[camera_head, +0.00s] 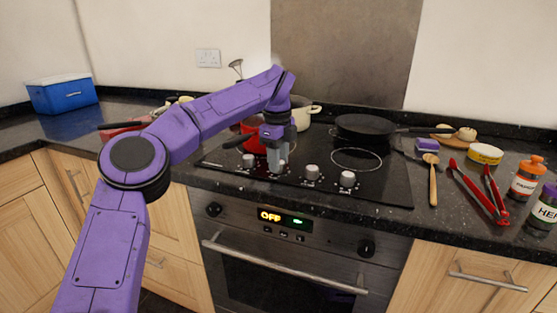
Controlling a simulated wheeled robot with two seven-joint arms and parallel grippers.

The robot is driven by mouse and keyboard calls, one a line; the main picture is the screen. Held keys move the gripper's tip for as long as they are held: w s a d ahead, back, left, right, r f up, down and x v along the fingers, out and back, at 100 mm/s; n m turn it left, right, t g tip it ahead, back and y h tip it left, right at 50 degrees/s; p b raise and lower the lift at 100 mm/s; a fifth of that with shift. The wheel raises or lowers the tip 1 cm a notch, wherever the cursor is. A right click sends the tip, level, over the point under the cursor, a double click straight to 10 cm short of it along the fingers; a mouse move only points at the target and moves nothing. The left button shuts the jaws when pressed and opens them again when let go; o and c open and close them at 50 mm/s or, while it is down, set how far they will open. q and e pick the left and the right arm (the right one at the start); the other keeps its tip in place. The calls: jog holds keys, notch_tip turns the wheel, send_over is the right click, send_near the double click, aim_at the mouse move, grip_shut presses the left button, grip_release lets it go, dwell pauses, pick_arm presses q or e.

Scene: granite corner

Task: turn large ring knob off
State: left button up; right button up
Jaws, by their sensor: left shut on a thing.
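The black glass hob (385,185) has a row of silver knobs along its front edge. My left gripper (278,168) points down at the second knob from the left and is shut on it. The gripper hides most of that knob. The leftmost knob (248,160), the third knob (312,172) and the rightmost knob (348,179) stand clear. I cannot tell from their markings which knob belongs to the large ring. My right gripper is not in view.
A red pot (247,126) stands behind my gripper, partly hidden, with a cream pot (304,114) behind. A black frying pan (365,127) sits at the back right. Red tongs (475,185), a wooden spoon (432,182) and jars lie right. Below is an oven (285,270); its display reads OFF.

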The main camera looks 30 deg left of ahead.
pick_arm(q)
jog(key=o, duration=1)
jog(key=shift+o, duration=0.2)
notch_tip(320, 180, up, 10)
jog(key=p, duration=0.3)
jog(key=shift+s+r+p, duration=0.25)
jog(key=shift+p, duration=0.1)
jog(key=shift+d, duration=0.1)
